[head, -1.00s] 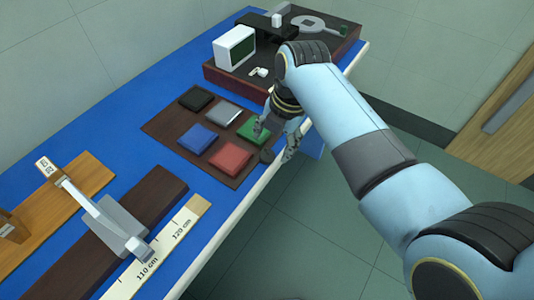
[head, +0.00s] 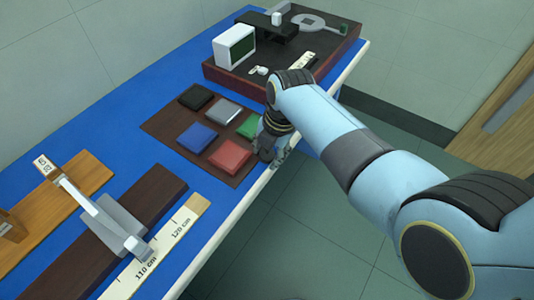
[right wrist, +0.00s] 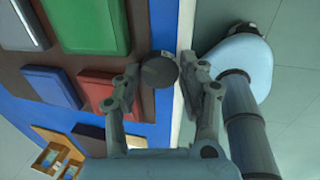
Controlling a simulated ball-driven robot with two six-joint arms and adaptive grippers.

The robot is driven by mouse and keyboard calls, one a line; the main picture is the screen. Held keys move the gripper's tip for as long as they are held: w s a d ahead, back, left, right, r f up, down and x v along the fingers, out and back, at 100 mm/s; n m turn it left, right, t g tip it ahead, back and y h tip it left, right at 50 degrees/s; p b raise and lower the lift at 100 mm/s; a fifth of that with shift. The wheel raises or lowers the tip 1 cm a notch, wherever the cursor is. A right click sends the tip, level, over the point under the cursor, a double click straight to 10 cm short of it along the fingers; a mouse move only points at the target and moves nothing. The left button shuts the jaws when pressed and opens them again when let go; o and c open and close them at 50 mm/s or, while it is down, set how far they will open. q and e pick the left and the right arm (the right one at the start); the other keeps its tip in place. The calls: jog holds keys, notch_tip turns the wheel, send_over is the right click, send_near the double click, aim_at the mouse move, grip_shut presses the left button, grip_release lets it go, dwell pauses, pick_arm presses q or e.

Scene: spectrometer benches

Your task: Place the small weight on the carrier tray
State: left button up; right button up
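A small dark round piece (right wrist: 158,70), likely the small weight, sits at the table's front edge beside the coloured blocks. In the right wrist view it lies between the two fingers of my right gripper (right wrist: 163,75). The fingers stand apart around it, and no firm grip shows. In the head view my right gripper (head: 270,155) is low at the front edge of the dark brown mat and mostly hides the piece. Which thing is the carrier tray is unclear; a grey carrier (head: 122,213) sits across the dark rail at the lower left. My left gripper is out of view.
The dark brown mat (head: 160,127) holds black, grey, blue, red (head: 230,155) and green blocks close to my right gripper. A dark box (head: 225,80) with a white-framed screen stands behind. A ruler (head: 165,248) lies at the front.

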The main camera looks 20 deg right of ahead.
jog(key=c, duration=0.7)
jog(key=shift+o, duration=0.2)
